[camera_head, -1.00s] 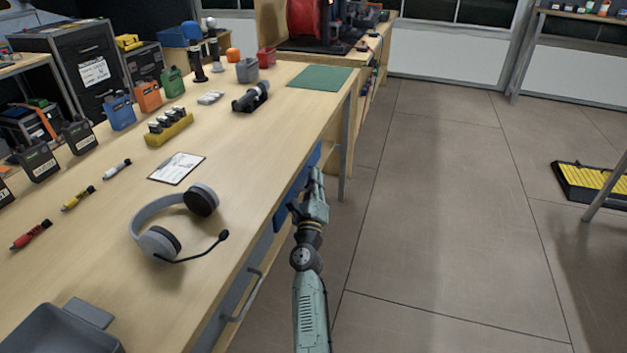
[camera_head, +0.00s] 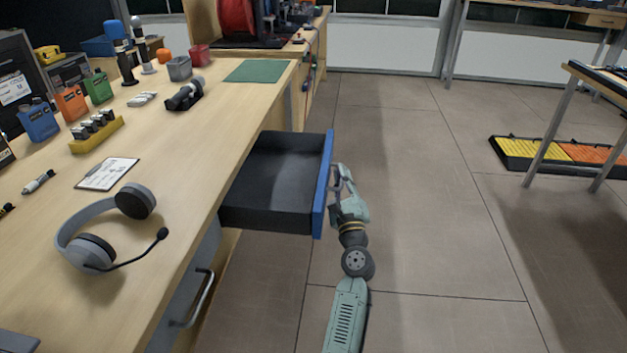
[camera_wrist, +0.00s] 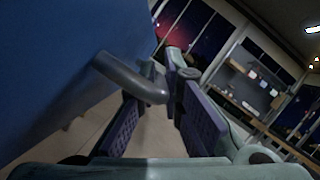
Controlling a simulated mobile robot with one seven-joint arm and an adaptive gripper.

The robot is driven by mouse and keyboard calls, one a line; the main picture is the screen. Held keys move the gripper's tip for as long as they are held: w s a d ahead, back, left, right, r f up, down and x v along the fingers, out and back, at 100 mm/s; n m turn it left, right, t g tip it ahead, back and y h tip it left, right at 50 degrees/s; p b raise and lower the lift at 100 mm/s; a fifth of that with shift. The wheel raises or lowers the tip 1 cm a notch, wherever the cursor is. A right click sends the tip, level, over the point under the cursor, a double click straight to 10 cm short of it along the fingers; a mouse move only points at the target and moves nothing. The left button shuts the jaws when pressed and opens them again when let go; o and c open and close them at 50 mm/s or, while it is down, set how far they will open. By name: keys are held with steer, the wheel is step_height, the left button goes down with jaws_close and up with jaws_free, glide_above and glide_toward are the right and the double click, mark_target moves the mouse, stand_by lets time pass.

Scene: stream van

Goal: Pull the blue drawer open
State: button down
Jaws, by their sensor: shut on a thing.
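The blue drawer (camera_head: 323,186) stands pulled out from under the right edge of the workbench in the head view. Its dark inside (camera_head: 276,180) looks empty. My gripper (camera_head: 340,182) is at the outer side of the blue front. In the wrist view the blue front (camera_wrist: 60,60) fills the left side, and its grey bar handle (camera_wrist: 132,80) reaches in between the fingers of my gripper (camera_wrist: 160,115). The gripper is shut on the handle, though the contact itself is partly hidden.
The wooden workbench (camera_head: 190,190) holds a headset (camera_head: 97,235), a clipboard (camera_head: 107,173) and a green mat (camera_head: 258,71). A grey drawer with a metal handle (camera_head: 205,297) is nearer below the bench. Open floor lies to the right, with a yellow and orange case (camera_head: 530,152) beyond.

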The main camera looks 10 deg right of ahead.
steer(key=shift+s+d, duration=0.3)
steer(key=shift+d, duration=0.55)
steer(key=shift+s+d, duration=0.25)
steer(key=shift+d, duration=0.6)
steer(key=c, duration=2)
jaws_free()
steer(key=shift+s, duration=0.1)
steer(key=v, duration=1.2)
